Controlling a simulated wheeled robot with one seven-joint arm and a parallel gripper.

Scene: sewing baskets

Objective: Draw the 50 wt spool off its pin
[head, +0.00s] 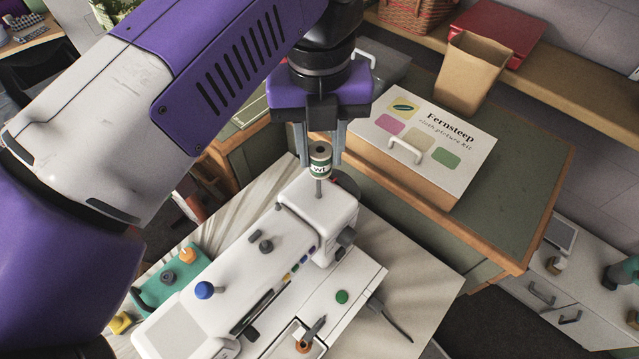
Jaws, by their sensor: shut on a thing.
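The spool (320,160) is small, with a dark top and a white and green label that reads "wt"; the number is not readable. My gripper (320,163) points down and is shut on it, one finger on each side. The thin pin (319,190) shows below the spool and rises from the top of the white sewing machine (318,212). The spool sits upright above the machine body with a gap under it. Whether the pin's tip is still inside the spool is hidden.
A "Fernsteep" kit box (455,165) with a handle stands close right of my gripper. A paper bag (468,72) is behind it. A blue knob (204,290) and a green tray (165,275) with small spools are at left.

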